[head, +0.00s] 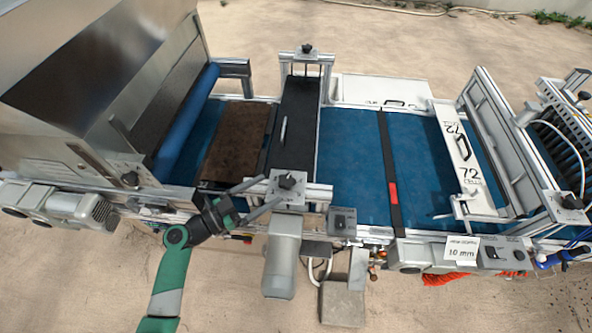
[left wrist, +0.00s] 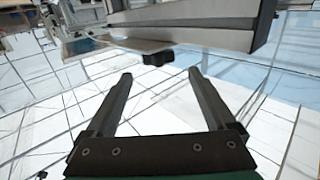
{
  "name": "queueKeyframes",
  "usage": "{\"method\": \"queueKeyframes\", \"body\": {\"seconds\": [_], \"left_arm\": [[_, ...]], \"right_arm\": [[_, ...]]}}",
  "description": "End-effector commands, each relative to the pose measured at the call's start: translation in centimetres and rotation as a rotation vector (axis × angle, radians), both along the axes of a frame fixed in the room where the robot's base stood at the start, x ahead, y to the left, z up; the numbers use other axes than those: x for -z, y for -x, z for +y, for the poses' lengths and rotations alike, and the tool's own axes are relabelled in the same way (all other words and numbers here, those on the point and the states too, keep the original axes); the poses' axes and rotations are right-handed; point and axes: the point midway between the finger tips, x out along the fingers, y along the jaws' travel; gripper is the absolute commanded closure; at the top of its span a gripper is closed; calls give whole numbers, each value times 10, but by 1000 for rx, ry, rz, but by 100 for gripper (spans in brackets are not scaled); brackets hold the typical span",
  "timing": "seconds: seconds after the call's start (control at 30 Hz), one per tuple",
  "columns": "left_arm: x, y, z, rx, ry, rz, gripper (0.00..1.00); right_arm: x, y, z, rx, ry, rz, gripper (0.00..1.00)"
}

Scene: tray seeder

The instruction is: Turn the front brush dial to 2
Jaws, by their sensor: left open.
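The front brush dial (head: 287,182) is a black knob on a pale plate at the front end of the dark brush housing (head: 296,125). Its setting is too small to read. My left gripper (head: 272,191) comes in from the left, open and empty, with its fingertips close to the dial's left side. In the left wrist view the black knob (left wrist: 158,57) sits just beyond and between the tips of the spread fingers (left wrist: 160,74); they look apart from it. My right gripper is in neither view.
A similar knob (head: 306,48) sits at the housing's far end. A grey motor (head: 283,255) hangs below the front dial. A brown tray (head: 234,140) lies on the blue belt (head: 350,155). A card (head: 462,250) reads 10 mm. Frame rails surround the dial.

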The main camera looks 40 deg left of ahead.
Motion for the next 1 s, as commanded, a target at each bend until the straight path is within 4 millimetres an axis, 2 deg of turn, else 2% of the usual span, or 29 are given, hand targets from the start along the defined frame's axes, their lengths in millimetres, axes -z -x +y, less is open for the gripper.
{"method": "queueKeyframes", "body": {"seconds": [0.03,0.1,0.23,0.33,0.7,0.73,0.77,1.0], "left_arm": [[4,9,1,-8,16,3,11],[7,14,1,-11,22,-2,11],[10,13,0,-9,21,-5,11],[13,9,0,-4,19,-5,11],[20,-16,-7,3,16,-8,11],[15,-20,-8,2,19,-9,11],[6,-30,-10,4,22,-6,11],[7,-82,-22,2,22,-4,11]], "right_arm": [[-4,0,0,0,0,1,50],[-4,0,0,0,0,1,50],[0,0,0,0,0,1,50],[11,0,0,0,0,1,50],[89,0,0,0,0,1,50],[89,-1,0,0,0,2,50],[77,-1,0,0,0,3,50],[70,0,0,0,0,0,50]]}}
